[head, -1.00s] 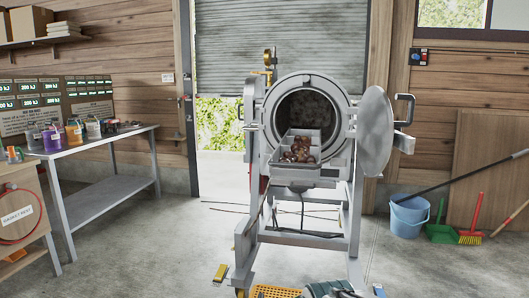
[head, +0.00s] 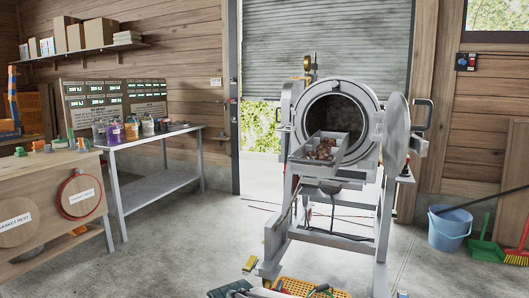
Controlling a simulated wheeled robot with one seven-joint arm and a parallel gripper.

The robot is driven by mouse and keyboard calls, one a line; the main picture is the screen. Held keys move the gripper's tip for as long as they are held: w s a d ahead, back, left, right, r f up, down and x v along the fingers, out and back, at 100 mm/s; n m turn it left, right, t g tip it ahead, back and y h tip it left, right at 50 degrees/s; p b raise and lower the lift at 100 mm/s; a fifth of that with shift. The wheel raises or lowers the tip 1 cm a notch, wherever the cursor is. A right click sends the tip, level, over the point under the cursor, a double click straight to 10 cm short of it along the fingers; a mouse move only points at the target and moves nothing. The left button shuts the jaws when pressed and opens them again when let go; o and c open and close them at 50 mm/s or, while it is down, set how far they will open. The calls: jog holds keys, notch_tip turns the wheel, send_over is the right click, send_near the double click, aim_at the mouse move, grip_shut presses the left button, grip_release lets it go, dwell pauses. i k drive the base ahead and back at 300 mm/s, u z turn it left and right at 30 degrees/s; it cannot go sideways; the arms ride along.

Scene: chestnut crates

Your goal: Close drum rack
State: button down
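A grey metal drum (head: 339,88) stands on a tall steel frame in front of the half-raised shutter. Its round door (head: 396,136) is swung open to the right, with a dark handle beyond it. The rack (head: 314,155), a grey divided tray, sticks out of the drum's mouth toward me. Brown chestnuts (head: 322,150) lie in it. The drum's inside behind the rack is dark. My gripper is not in view.
A steel table (head: 162,142) with several jars and a wooden bench (head: 62,184) stand at the left. An orange perforated mat (head: 312,289) and tools lie on the floor before the frame. A blue bucket (head: 449,230) and green dustpan (head: 486,247) are at the right. Open concrete floor lies left of the frame.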

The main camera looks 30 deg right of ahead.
aim_at(322, 154)
jog(key=k, duration=0.5)
jog(key=z, duration=1.15)
jog(key=i, duration=0.35)
jog(key=u, duration=0.05)
